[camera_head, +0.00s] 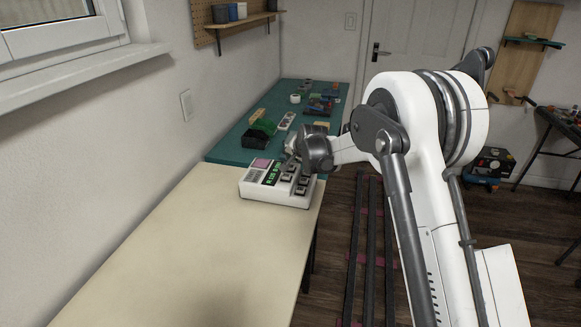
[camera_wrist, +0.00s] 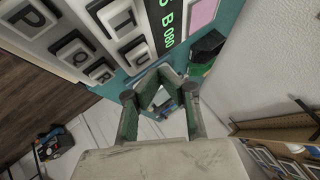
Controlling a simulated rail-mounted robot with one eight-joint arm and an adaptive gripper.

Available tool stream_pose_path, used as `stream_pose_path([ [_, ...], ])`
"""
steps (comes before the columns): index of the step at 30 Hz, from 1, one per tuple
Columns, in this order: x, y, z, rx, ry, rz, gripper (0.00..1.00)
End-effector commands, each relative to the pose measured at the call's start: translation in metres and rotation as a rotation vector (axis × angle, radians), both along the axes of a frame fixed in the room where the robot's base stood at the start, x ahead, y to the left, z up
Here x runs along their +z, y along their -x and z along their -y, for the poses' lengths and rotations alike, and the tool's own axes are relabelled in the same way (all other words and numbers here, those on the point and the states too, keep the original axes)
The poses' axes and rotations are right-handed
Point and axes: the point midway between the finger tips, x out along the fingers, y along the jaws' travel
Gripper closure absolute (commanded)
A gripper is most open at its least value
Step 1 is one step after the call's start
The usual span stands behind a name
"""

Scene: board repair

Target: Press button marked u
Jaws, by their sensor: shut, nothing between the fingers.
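A white keypad device (camera_head: 243,190) with a green-lit display and several grey keys sits at the far end of the cream table. In the wrist view its keys are large, with letters such as P and T showing. The key below T (camera_wrist: 137,53) looks like the u button, but its letter is hard to read. My gripper (camera_wrist: 163,76) is shut and empty, with its fingertips close to that key. I cannot tell whether they touch it. In the head view my wrist covers part of the device and hides the fingertips.
The cream table (camera_head: 180,245) is clear in front of the device. A teal bench (camera_head: 232,150) behind it holds a green and black item (camera_head: 262,130) and several small tools. A wall is at left; a wall shelf (camera_head: 245,20) hangs above.

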Motion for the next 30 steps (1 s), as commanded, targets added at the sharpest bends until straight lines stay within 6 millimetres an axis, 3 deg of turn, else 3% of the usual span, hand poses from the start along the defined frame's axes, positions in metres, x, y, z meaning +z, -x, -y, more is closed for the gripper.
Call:
stream_pose_path([
  [15, 0.044, 0.000, 0.000, 0.000, 0.000, 0.000, 1.00],
  [30, 0.046, 0.000, 0.000, 0.000, 0.000, 0.000, 1.00],
])
